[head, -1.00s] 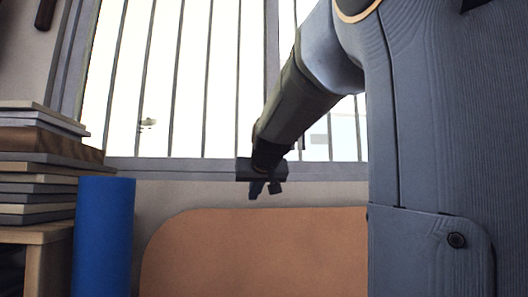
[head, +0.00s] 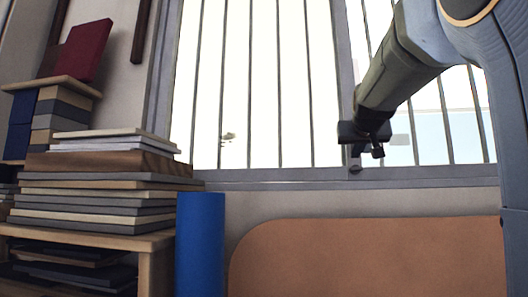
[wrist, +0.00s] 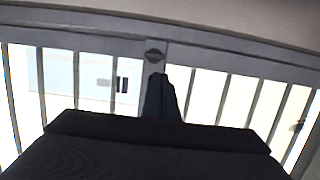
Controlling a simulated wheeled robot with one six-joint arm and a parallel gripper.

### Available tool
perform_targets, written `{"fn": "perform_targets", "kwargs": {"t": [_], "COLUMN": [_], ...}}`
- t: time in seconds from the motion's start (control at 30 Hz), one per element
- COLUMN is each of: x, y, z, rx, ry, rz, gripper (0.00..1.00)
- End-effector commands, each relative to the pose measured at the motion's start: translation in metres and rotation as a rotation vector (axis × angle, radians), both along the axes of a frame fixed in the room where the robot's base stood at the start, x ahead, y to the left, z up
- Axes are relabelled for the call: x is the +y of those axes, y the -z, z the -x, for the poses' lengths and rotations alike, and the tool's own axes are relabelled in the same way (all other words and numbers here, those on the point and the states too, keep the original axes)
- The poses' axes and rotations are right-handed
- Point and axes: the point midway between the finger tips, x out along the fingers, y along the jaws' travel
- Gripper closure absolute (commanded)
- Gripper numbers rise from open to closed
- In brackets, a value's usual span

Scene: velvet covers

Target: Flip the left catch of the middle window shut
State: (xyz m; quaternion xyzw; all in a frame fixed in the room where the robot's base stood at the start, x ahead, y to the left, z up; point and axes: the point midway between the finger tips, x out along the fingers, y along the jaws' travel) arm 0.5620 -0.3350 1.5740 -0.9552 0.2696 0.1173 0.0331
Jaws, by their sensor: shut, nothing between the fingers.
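A small dark catch (head: 355,169) sits low on the upright post (head: 346,90) between two barred window panes, near the bottom frame. In the wrist view this catch (wrist: 154,57) is a dark lens-shaped piece on the post, just beyond my fingertips. My gripper (head: 368,153) is in front of the post's lower end, close to the catch.
A blue cylinder (head: 200,245) stands below the window at left, beside a wooden shelf (head: 155,242) stacked with boards (head: 95,205). A brown rounded panel (head: 370,258) stands below the window. Vertical bars (head: 279,80) cross the panes.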

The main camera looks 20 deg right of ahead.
Motion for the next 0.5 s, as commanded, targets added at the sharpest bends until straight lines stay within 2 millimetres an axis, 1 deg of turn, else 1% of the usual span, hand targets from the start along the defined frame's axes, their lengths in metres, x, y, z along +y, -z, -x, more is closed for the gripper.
{"fn": "perform_targets", "kwargs": {"t": [0.03, 0.2, 0.33, 0.5], "x": [-0.005, -0.020, -0.028, -0.034], "y": [0.002, 0.009, 0.013, 0.016], "z": [-0.008, -0.032, -0.046, -0.055], "rx": [0.003, 0.002, 0.002, 0.002], "ry": [-0.001, 0.000, 0.000, 0.000], "rz": [-0.002, -0.002, -0.001, -0.001], "gripper": [1.00, 1.00, 1.00, 1.00]}}
